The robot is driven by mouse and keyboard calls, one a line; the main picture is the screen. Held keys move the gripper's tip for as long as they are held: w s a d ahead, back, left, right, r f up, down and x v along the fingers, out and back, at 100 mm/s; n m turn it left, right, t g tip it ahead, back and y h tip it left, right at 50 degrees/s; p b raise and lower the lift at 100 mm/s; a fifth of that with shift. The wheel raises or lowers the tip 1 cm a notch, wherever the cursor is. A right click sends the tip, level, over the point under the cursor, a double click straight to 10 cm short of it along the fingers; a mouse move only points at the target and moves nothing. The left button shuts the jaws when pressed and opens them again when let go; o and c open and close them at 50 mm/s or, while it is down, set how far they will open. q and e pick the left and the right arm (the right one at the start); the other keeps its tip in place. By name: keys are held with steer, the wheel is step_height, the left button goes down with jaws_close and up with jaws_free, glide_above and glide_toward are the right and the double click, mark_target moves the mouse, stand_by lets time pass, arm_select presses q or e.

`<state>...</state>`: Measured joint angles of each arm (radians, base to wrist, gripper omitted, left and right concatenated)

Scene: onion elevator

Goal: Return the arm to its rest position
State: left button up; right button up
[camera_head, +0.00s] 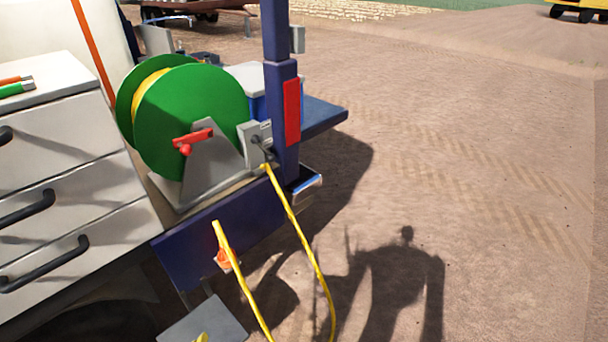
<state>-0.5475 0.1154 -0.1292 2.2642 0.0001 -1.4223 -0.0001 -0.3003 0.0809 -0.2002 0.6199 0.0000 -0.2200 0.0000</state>
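Neither of my grippers nor my arms show in the head view. A dark shadow (400,280) with a head-like top falls on the ground at the lower middle. Whether the grippers are open or shut is not shown.
A green hose reel (215,105) with a red crank (190,141) stands on the vehicle bed. White drawers (65,180) with dark handles are at left. A blue post (279,90) rises beside the reel. Open dirt ground (480,180) lies right.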

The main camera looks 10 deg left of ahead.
arm_select(q)
steer(key=s+d+f+g+h, duration=0.1)
steer(key=s+d+f, duration=0.1)
steer(key=f, duration=0.7)
steer(key=s+d+f+g+h, duration=0.1)
steer(key=s+f, duration=0.2)
steer(key=f, duration=0.7)
steer(key=s+d+f+g+h, duration=0.1)
steer(key=s+d+f, duration=0.1)
steer(key=f, duration=0.7)
steer(key=s+a+f+n+g, duration=0.1)
steer(key=s+f+n+g, duration=0.1)
steer(key=s+f, duration=1.3)
steer(key=s+n, duration=0.1)
steer(key=s, duration=0.3)
steer(key=shift+f+h, duration=0.3)
steer(key=shift+h, duration=0.1)
steer(key=shift+w, duration=0.1)
